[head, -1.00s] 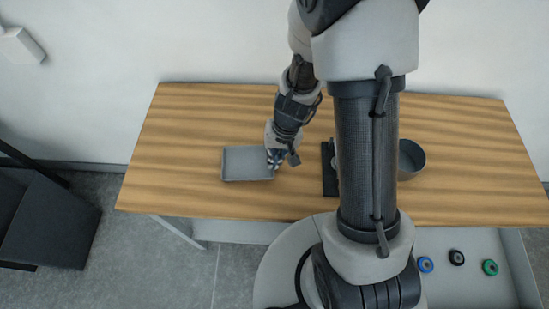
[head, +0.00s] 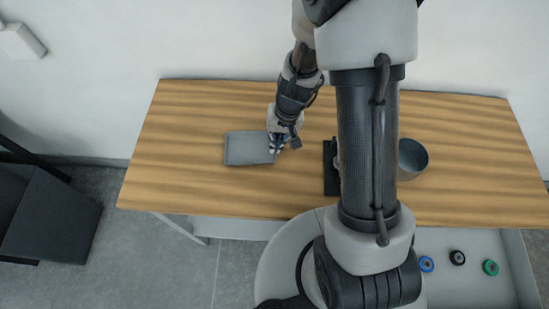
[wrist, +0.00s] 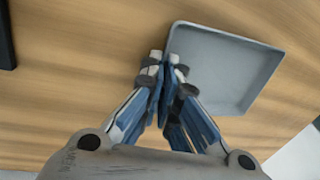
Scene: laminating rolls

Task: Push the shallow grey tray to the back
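The shallow grey tray (head: 249,147) lies flat on the left part of the wooden table, around mid-depth. It also shows in the upper right of the wrist view (wrist: 222,68). My gripper (head: 276,144) is low at the tray's right side in the head view. In the wrist view, the blue and grey fingers of my gripper (wrist: 164,62) have their tips together at the tray's near left edge and overlap it. The fingers hide part of that edge, so I cannot tell whether they touch it. Nothing shows held between them.
The wooden table (head: 190,110) has clear surface behind and left of the tray. A dark flat object (head: 329,165) and a grey bowl (head: 412,157) stand to the right, partly behind my arm. Several coloured rolls (head: 458,257) lie on a lower light surface in front.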

